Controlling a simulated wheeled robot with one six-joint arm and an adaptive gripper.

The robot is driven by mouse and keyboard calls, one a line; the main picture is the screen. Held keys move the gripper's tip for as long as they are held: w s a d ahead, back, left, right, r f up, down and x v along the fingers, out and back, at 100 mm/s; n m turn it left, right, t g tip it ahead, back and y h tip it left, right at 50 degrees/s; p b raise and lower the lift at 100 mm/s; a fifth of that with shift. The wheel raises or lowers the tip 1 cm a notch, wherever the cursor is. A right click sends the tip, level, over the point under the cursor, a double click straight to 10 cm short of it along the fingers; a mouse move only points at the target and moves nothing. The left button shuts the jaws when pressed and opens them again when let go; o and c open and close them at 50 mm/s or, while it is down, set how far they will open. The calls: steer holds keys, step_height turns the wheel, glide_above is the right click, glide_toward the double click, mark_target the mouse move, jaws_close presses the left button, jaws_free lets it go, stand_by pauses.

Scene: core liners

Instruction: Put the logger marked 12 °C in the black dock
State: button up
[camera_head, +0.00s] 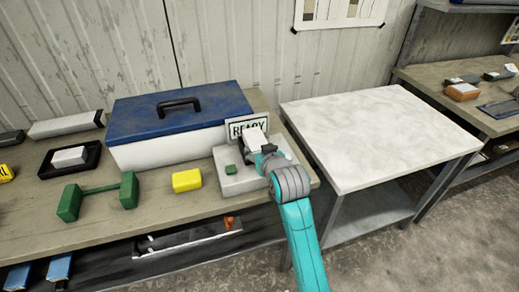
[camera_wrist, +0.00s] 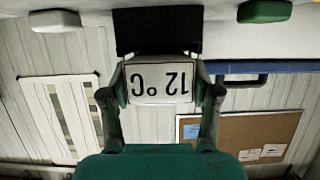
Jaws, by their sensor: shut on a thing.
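The logger marked 12 °C (camera_wrist: 161,82) is between my fingers (camera_wrist: 161,92) in the wrist view, its label upside down there. My gripper (camera_head: 262,153) is shut on it, above the pale grey block at the right end of the bench. The logger shows as a small white piece (camera_head: 253,141) in the head view. A black, wide shape (camera_wrist: 157,30) borders the logger in the wrist view; I cannot tell whether it is the dock or whether they touch. At left, a black tray (camera_head: 46,171) holds a white block (camera_head: 70,157).
The pale grey block (camera_head: 240,183) bears a green button (camera_head: 231,169), with a READY sign (camera_head: 236,129) behind. A blue-lidded box (camera_head: 180,115), a yellow block (camera_head: 187,180) and a green dumbbell-shaped thing (camera_head: 100,196) share the bench. A pale table (camera_head: 380,130) at right is bare.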

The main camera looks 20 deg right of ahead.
steer(key=shift+f, duration=0.25)
steer(key=shift+f, duration=0.2)
steer(key=o, duration=1.3)
steer(key=shift+f, duration=0.15)
steer(key=shift+r, duration=0.7)
steer(key=v, duration=1.2)
steer(key=shift+r, duration=0.15)
